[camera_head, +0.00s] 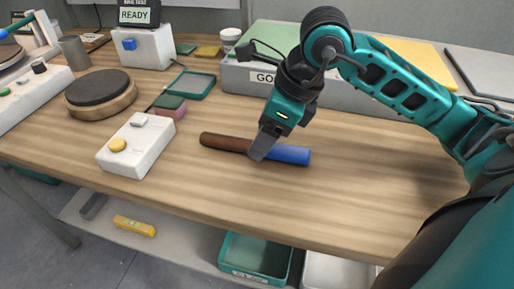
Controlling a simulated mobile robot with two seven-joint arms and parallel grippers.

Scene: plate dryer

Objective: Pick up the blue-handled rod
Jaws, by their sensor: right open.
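The blue-handled rod lies flat on the wooden table (370,213), its brown end (220,142) to the left and its blue handle (288,154) to the right. My right gripper (260,153) reaches down from the right, with its fingers at the middle of the rod near where brown meets blue. The fingers overlap the rod in the picture and hide part of it; I cannot tell whether they touch it. The right jaws are open. My left gripper is not in view.
A white box with a yellow button (142,157), a round dark-topped disc (99,94) and a sponge (170,103) stand left of the rod. A grey bin (236,78) is behind my right gripper. Table to the rod's right is clear. A green tray (232,255) sits below.

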